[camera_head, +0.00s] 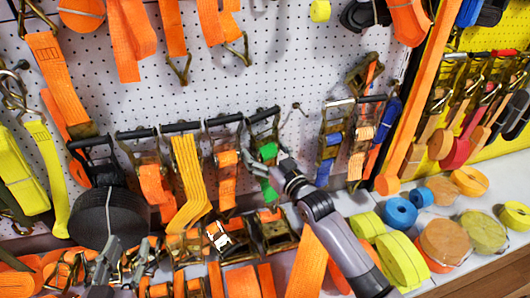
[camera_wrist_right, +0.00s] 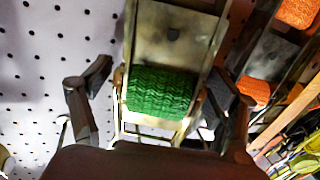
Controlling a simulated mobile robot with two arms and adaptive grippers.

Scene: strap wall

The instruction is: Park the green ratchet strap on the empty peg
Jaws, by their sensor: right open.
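The green ratchet strap (camera_head: 268,152) hangs at the right end of a dark rail on the white pegboard, its metal ratchet upright. My right gripper (camera_head: 278,168) is at this strap, and my arm hides part of it. In the right wrist view, the green webbing (camera_wrist_right: 160,92) and its metal frame lie between the spread fingers of my right gripper (camera_wrist_right: 160,100). It is open, with a visible gap at the left finger. A bare peg (camera_head: 296,106) sticks out just right of the rail's end. My left gripper (camera_head: 125,262) is open and empty, low at the left.
Orange straps (camera_head: 186,180) hang left of the green one on the same rail (camera_head: 185,127). Ratchets with blue and orange webbing (camera_head: 335,140) hang to the right. Rolled straps (camera_head: 400,214) and loose ratchets crowd the shelf below. The pegboard above the rail is partly clear.

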